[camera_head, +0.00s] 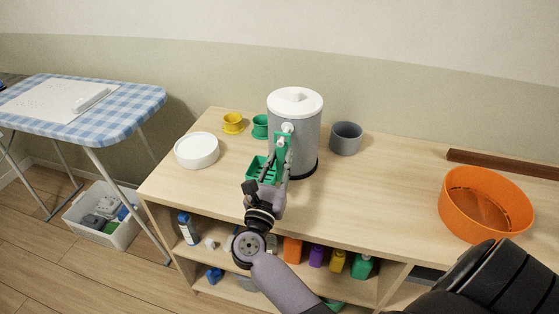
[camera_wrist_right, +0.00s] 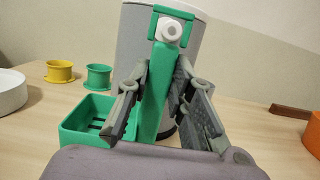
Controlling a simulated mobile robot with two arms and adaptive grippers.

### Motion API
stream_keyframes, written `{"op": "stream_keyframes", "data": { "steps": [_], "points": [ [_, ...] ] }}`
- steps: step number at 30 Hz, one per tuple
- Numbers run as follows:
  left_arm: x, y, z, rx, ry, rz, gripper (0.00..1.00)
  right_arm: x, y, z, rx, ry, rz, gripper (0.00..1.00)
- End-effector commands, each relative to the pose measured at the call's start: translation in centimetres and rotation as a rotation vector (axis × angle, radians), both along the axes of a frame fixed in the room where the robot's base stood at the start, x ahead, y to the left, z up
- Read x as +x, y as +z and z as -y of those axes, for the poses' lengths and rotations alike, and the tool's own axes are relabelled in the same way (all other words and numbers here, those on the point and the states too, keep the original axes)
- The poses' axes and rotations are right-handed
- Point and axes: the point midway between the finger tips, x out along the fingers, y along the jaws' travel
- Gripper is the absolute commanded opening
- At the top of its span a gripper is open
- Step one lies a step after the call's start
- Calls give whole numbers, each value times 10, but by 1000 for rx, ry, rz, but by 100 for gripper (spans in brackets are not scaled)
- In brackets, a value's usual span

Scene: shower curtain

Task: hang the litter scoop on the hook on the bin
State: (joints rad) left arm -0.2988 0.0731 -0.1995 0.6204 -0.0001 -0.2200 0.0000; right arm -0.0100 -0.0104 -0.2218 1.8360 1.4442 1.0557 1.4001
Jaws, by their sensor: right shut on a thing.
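The bin (camera_head: 306,134) is a grey cylinder with a white lid, standing on the wooden counter. Its white hook (camera_wrist_right: 172,31) is a round knob facing me. The litter scoop (camera_wrist_right: 154,92) is green, with a long upright handle and a slotted basket at the lower left in the right wrist view. The frame at the handle's top surrounds the knob in that view, and the knob shows through its opening. Whether the frame bears on the hook I cannot tell. My right gripper (camera_head: 281,158) is shut on the handle, below the hook. My left gripper is not in view.
A yellow cup (camera_head: 233,123) and a green cup (camera_head: 260,126) stand left of the bin, near a white round dish (camera_head: 197,150). A grey cup (camera_head: 346,138) stands right of it. An orange basin (camera_head: 463,217) is at the right. The counter's middle right is clear.

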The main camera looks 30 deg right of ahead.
Motion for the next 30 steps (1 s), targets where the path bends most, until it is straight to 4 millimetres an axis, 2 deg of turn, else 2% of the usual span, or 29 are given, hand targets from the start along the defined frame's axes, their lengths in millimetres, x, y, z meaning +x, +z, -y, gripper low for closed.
{"op": "stream_keyframes", "data": {
  "steps": [25,26,30],
  "points": [
    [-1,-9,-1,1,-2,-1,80,0,-7,0,0,0,0,0],
    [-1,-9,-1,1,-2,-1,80,0,-7,0,0,0,0,23],
    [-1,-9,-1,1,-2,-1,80,0,-8,0,0,0,0,32]
  ]
}}
